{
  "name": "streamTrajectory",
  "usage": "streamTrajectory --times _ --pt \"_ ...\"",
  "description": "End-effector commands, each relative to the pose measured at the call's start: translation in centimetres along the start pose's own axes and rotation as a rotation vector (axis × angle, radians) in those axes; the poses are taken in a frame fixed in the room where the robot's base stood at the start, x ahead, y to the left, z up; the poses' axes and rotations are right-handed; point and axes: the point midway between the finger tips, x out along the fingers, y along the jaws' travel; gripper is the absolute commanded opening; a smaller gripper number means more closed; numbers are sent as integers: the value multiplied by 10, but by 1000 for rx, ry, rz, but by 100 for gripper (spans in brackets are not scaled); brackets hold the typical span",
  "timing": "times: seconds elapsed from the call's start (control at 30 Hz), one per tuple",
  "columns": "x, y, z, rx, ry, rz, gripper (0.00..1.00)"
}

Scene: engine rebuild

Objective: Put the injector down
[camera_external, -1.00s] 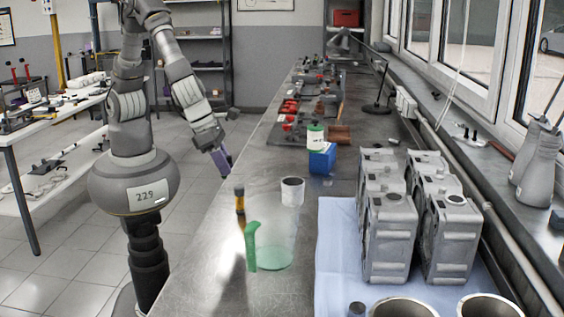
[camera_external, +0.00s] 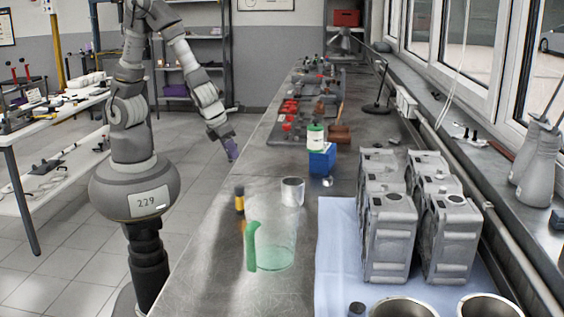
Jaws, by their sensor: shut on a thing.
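My gripper (camera_external: 228,143) hangs at the left edge of the metal bench, past the clear jug, pointing down. It is shut on a small purple-grey piece (camera_external: 232,151), which I take to be the injector. The piece is small and blurred, so its outline against the fingers is hard to make out. It appears apart from the bench top (camera_external: 205,250). My upper arm reaches over from the left.
On the bench stand a clear jug with a green handle (camera_external: 251,246), a yellow-and-black thing (camera_external: 239,201), a white cup (camera_external: 292,191), a blue box (camera_external: 322,160) and grey engine blocks (camera_external: 389,235) on a blue mat (camera_external: 338,270). Red parts (camera_external: 291,108) lie farther back.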

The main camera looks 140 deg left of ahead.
Motion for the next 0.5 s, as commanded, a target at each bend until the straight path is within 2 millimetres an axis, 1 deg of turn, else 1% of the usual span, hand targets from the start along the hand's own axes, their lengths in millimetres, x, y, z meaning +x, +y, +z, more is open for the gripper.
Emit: streamTrajectory --times 0.07,0.17,0.4,0.5 --pt "5 -4 2 0 1 0 0" --pt "13 -16 16 -2 0 0 0" --pt "43 -63 68 -4 -1 -1 0" --pt "53 -79 85 -3 0 -1 0"
